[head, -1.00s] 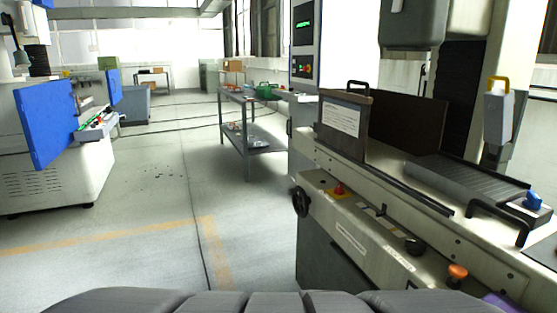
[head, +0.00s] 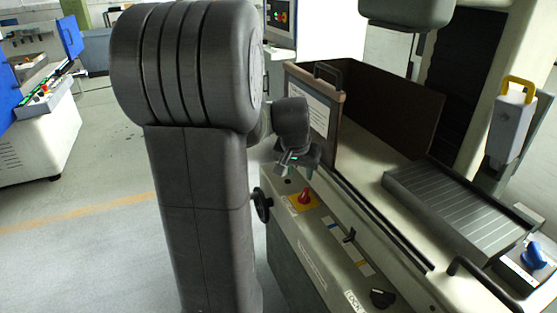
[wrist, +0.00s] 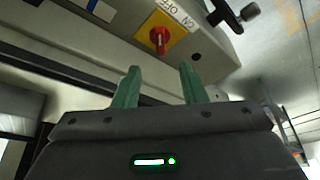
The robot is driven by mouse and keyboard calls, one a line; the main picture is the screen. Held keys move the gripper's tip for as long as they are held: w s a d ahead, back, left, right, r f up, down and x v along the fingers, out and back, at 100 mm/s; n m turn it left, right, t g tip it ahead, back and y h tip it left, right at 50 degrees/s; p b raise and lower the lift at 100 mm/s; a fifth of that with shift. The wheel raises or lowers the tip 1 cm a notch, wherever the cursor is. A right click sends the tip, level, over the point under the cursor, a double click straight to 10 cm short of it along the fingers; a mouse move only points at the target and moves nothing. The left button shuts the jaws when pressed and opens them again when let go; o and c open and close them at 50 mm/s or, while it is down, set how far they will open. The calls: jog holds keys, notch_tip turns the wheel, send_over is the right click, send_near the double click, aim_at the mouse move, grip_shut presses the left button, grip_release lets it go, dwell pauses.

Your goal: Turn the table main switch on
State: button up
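The main switch is a red rotary knob (head: 305,196) on a yellow plate, on the sloped front panel of the machine (head: 330,262) in the head view. The knob also shows in the wrist view (wrist: 158,37), near the top, with a printed label beside it. My gripper (head: 298,165) is above and slightly left of the knob in the head view. In the wrist view my gripper's two green fingers (wrist: 163,85) stand apart with nothing between them. The knob lies beyond the fingertips, and they do not touch it.
A black handwheel (head: 262,205) sticks out at the panel's left end. A small black lever (head: 349,236) and a dark knob (head: 381,298) sit further along the panel. A brown guard panel (head: 314,110) with a notice stands behind. Open floor lies to the left.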

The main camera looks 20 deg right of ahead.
aim_at(304, 193)
jog(key=x, duration=0.9)
jog(key=w+d+b+x, duration=0.1)
jog(key=x, duration=0.3)
grip_shut()
